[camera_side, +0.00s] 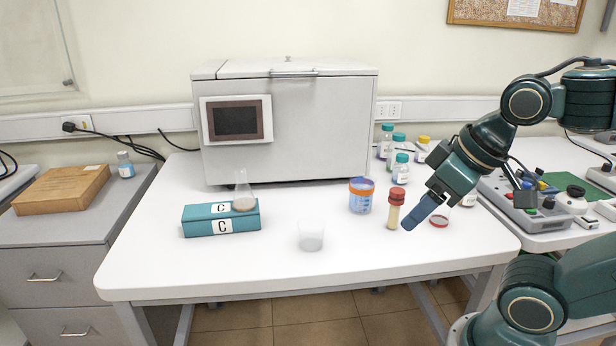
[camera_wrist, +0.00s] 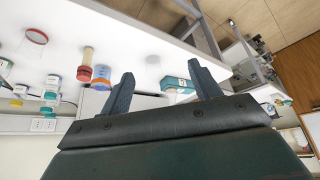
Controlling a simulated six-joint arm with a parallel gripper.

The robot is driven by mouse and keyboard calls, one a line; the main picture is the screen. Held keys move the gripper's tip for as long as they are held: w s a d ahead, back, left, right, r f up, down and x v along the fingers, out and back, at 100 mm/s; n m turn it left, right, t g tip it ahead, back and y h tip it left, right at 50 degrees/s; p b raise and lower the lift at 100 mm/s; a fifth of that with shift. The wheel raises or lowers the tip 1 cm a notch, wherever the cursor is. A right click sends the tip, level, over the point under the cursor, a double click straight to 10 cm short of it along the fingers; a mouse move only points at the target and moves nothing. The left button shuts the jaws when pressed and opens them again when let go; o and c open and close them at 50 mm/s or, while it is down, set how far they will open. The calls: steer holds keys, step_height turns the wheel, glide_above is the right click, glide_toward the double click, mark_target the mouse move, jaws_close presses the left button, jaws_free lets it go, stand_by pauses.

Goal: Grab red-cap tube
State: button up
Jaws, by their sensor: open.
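The red-cap tube (camera_side: 395,212) stands upright on the white table, holding a yellowish content under its red cap. My gripper (camera_side: 410,243) is just to the right of the tube in the side view, pointing down and left, with its tip lower in the picture than the cap. In the wrist view my gripper (camera_wrist: 158,88) is open, its two dark fingers apart with nothing held between them. The tube (camera_wrist: 86,60) shows there to the left of the fingers, outside the gap. Contact between gripper and tube is not visible.
A blue-and-orange jar (camera_side: 360,197) stands close left of the tube. A small beaker (camera_side: 311,237), a flask (camera_side: 243,195) and a teal box (camera_side: 199,222) are further left. A red-rimmed glass (camera_side: 439,217) is right of the gripper. Bottles (camera_side: 400,170) stand behind. The front table is clear.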

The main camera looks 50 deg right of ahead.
steer(key=n+g, duration=0.6)
steer(key=n, duration=1.4)
glide_above(397, 191)
steer(key=f, duration=0.1)
steer(key=shift+f, duration=0.1)
steer(key=shift+f, duration=4.2)
steer(key=shift+d+f, duration=0.1)
steer(key=shift+f, duration=2.5)
